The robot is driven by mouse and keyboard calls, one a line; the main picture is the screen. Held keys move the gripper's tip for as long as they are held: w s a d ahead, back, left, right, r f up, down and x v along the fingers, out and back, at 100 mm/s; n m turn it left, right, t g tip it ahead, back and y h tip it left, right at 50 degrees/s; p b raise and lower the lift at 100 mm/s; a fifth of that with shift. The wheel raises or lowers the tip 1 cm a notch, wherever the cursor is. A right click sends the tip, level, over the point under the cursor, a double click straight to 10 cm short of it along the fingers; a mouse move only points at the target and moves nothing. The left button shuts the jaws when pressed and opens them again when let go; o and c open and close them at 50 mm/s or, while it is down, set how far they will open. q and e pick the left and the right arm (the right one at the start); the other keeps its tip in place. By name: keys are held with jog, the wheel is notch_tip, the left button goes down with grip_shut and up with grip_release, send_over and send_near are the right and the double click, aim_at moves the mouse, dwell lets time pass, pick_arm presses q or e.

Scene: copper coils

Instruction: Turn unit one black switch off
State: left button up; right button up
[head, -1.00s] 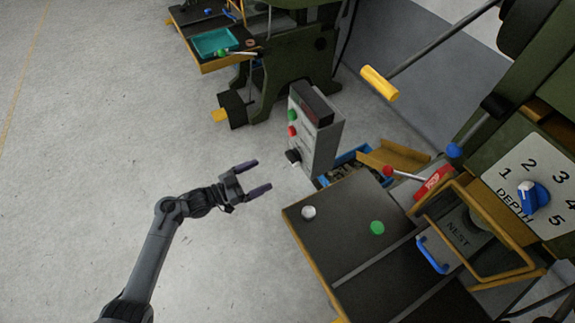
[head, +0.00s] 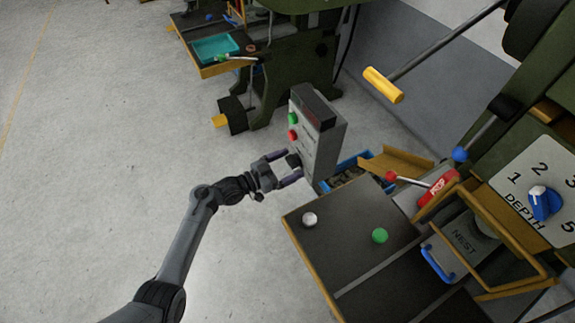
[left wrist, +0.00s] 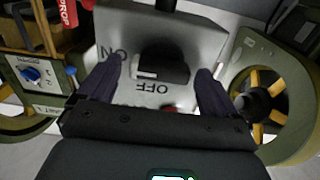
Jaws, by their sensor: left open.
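The grey control box (head: 324,150) stands at the near machine's table corner, with a green button (head: 293,118) and a red button (head: 293,134) above the black switch (head: 293,159). My left gripper (head: 287,168) is open at the black switch. In the left wrist view the black switch (left wrist: 162,65) has a white mark on its left end, near the ON label (left wrist: 114,54); the OFF label (left wrist: 153,88) is close beside it. The open left fingers (left wrist: 158,90) stand either side of the switch, with gaps. Contact cannot be seen. My right gripper is not in view.
A red-knobbed lever (head: 391,176), a yellow guard frame (head: 500,240) and a blue depth dial (head: 543,203) lie to the right. Open floor is on the left.

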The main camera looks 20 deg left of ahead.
pick_arm(q)
jog(key=c, duration=1.1)
jog(key=shift+o, duration=0.3)
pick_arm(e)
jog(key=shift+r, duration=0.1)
